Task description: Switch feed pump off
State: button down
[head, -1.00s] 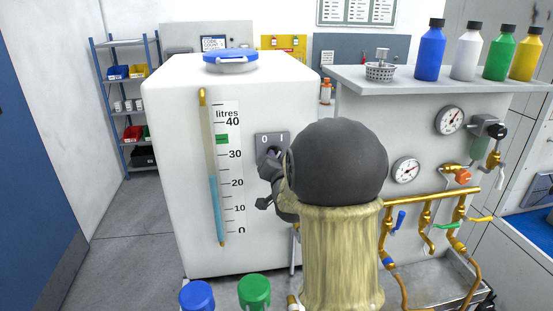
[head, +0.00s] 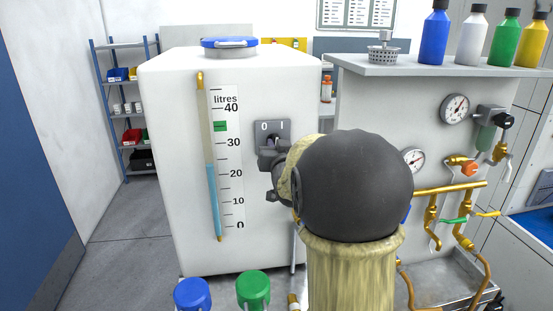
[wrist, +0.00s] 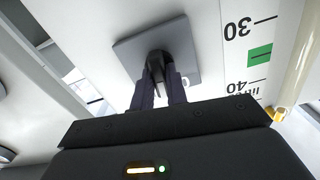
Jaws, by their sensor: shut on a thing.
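The grey switch plate (head: 272,129) with marks 0 and I is on the front of the white tank, right of the litre scale. My gripper (head: 268,154) is at the plate's lower part and hides the switch knob in the head view. In the wrist view the square plate (wrist: 185,45) shows with a dark knob (wrist: 157,62) standing out from it. My gripper (wrist: 159,88) is shut on this knob, with one finger on each side. Which mark the knob points to cannot be told.
The white tank (head: 170,130) bears a level tube (head: 212,200) with blue liquid and a blue lid (head: 229,43). Brass pipes (head: 450,188) and gauges are on the right. A blue cap (head: 192,294) and green cap (head: 253,290) are in front. Floor is clear at left.

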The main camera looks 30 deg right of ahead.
jog(key=n+b, duration=0.7)
jog(key=b, duration=0.2)
jog(key=shift+n, duration=0.3)
jog(key=c, duration=1.4)
grip_release()
jog(key=shift+a+f, duration=0.1)
